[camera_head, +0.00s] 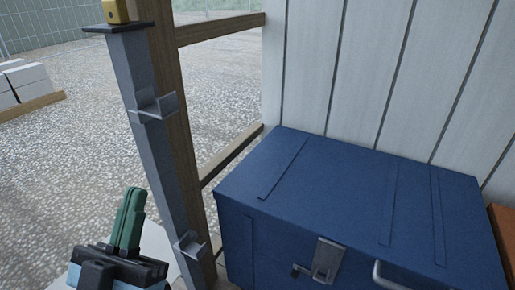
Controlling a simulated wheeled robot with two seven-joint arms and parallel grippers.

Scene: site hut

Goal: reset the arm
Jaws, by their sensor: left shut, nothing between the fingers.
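My left gripper (128,220) shows at the lower left, its green fingers pointing up and pressed together with nothing between them. It is apart from the grey post on its right, and a pale flat surface (158,243) shows behind it. My right gripper is outside the view.
A grey metal post (145,88) with small brackets stands against a wooden upright, with a yellow block (116,11) on its top plate. A large closed blue chest (350,190) with a latch (322,262) fills the lower right.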

